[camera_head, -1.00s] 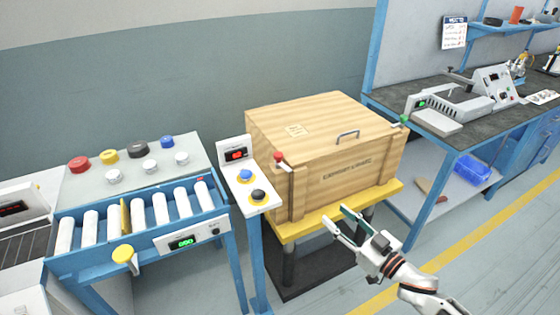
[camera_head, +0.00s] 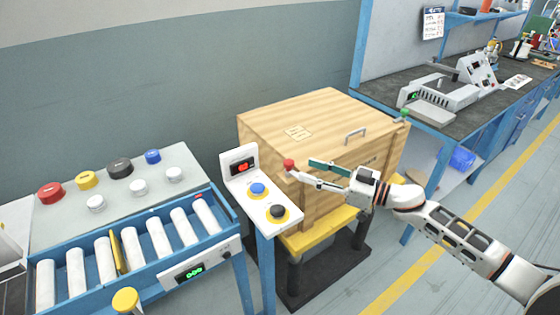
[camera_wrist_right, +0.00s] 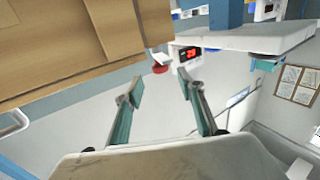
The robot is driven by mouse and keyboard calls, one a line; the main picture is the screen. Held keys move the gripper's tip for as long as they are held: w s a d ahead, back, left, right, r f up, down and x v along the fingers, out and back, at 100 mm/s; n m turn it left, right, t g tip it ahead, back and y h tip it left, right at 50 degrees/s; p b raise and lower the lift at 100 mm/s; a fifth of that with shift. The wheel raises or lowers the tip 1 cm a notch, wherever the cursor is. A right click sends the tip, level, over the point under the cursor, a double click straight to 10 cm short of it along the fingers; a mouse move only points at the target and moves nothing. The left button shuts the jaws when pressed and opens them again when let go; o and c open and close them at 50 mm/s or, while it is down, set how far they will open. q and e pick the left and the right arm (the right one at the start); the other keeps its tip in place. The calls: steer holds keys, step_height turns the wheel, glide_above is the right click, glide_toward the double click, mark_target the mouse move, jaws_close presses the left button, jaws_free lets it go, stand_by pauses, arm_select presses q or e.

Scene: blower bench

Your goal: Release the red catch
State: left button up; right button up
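The red catch (camera_head: 288,163) is a red knob on the front left corner of a wooden crate (camera_head: 330,105). In the right wrist view the red catch (camera_wrist_right: 160,68) shows beyond the fingertips, between their lines. My right gripper (camera_head: 302,168) is open, its fingertips close to the red catch at the crate's left front. In the right wrist view my gripper (camera_wrist_right: 166,89) has its two fingers apart with nothing between them. Whether a finger touches the catch I cannot tell. My left gripper is not in view.
A green knob (camera_head: 404,113) sits at the crate's right corner. The crate stands on a yellow platform (camera_head: 318,232). A control panel with a blue button (camera_head: 258,189) and a black button (camera_head: 278,211) stands close left. A roller conveyor (camera_head: 160,237) lies farther left.

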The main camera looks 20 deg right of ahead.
mark_target(289, 161)
steer(key=shift+x, duration=3.85)
jaws_close()
